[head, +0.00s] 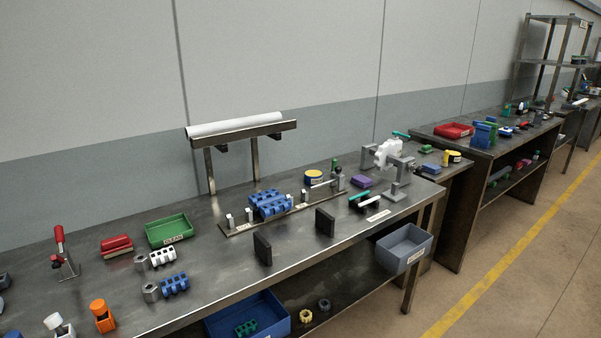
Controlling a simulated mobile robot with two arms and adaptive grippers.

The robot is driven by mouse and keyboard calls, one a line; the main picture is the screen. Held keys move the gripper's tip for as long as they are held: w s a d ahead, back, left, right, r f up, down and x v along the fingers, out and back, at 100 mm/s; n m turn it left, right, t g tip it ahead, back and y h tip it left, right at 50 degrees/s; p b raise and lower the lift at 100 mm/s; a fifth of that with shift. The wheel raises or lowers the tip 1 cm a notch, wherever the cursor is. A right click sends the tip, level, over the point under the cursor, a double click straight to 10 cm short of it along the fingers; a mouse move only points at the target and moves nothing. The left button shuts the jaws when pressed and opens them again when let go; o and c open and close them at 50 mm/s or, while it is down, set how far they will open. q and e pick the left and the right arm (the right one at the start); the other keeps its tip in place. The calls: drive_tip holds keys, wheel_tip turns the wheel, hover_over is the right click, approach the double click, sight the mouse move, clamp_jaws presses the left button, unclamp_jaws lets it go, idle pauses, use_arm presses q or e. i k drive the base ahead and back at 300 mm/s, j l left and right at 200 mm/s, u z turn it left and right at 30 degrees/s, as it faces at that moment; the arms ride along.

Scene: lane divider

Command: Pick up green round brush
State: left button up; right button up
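I cannot tell for certain which item is the green round brush, as the candidates are very small. A teal-topped black item (361,197) lies near the right end of the same table. Another teal piece (401,135) shows beside the white part on the grey stand. Neither of my grippers is in view.
The near metal table (210,290) carries a green bin (169,231), blue blocks (270,204) on a rail, and two dark upright plates (262,248). A grey bin (404,249) hangs at its front right. Floor right of the tables is clear.

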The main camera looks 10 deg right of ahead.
sight(334, 160)
drive_tip(key=l+u, duration=0.8)
drive_tip(key=k+l+u, duration=0.1)
drive_tip(key=l+u, duration=0.25)
drive_tip(key=k+l+u, duration=0.15)
drive_tip(key=l+u, duration=0.25)
drive_tip(key=j, duration=0.05)
